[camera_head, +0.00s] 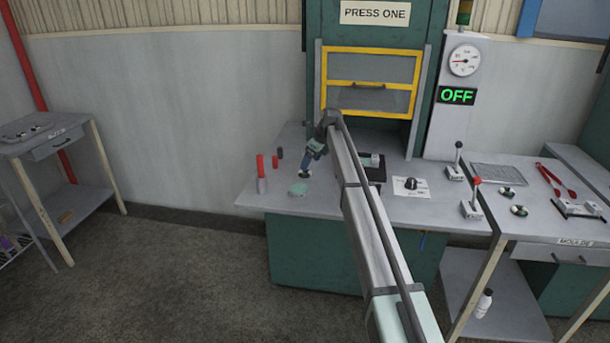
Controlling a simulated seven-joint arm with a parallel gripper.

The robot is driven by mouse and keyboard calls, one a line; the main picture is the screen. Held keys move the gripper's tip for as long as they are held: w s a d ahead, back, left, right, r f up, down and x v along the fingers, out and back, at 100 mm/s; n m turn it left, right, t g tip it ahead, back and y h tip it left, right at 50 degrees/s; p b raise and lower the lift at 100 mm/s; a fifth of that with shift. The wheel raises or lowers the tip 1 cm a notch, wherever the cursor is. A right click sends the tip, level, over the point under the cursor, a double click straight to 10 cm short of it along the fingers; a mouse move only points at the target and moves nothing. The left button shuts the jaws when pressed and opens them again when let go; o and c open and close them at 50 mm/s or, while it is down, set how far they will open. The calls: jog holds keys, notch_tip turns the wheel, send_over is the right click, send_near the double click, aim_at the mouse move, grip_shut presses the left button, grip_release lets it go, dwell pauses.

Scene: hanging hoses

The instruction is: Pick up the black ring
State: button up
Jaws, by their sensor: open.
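My gripper (307,171) hangs at the end of my arm over the left part of the press bench (315,207). It is open; its fingers are very small here, and a dark and white patch at its tip cannot be made out. Two small black round pieces with pale centres lie on the right-hand table, one farther back (506,192) and one nearer (519,210). They look ring-like, but I cannot tell whether either is the black ring. My gripper is far to their left. My arm hides part of the bench.
A pale green disc (298,188) and red and dark upright cylinders (261,168) stand near my gripper. A black knob on white paper (411,186), a red-knobbed lever (474,198) and red tongs (556,180) are to the right. The press guard (369,97) has a yellow frame.

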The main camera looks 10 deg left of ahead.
jog(key=shift+x, duration=2.75)
jog(key=shift+c, duration=0.3)
jog(key=c, duration=1)
jog(key=shift+r, duration=0.1)
jog(key=shift+c, duration=0.2)
